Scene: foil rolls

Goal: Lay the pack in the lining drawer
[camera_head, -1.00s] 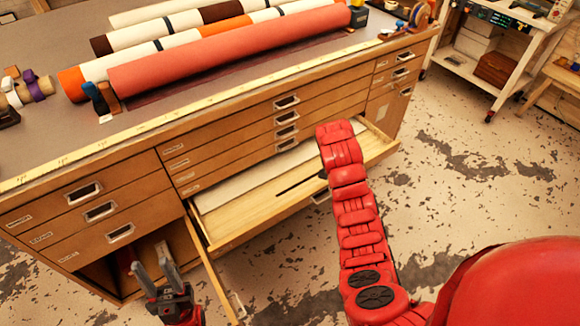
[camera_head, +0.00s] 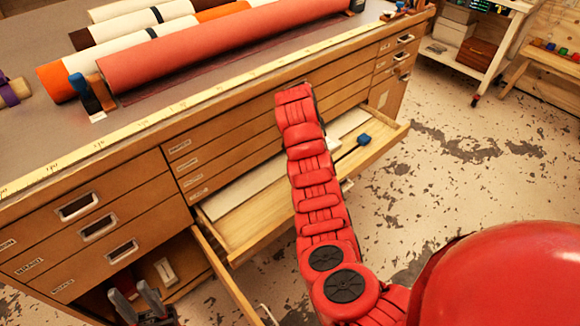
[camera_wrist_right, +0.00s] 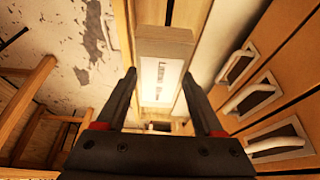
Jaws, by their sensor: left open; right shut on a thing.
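My right gripper (camera_wrist_right: 160,90) is shut on a grey-beige box with a white label, which appears to be the pack (camera_wrist_right: 162,50). In the head view my right arm hides that gripper and the pack. A wide shallow drawer (camera_head: 250,232) stands pulled out of the wooden cabinet, with a pale sheet (camera_head: 240,191) inside and bare wood in front of it. I cannot read which drawer is the lining drawer. My left gripper (camera_head: 137,295) is open and empty, low at the lower left by the cabinet's open compartment.
A small blue thing (camera_head: 364,139) shows at the open drawer's right end. A cabinet door (camera_head: 228,275) stands open below the drawer. Shut drawers (camera_head: 100,228) flank it. Rolls, including a long red one (camera_head: 225,45), lie on the cabinet top. Floor at right is clear.

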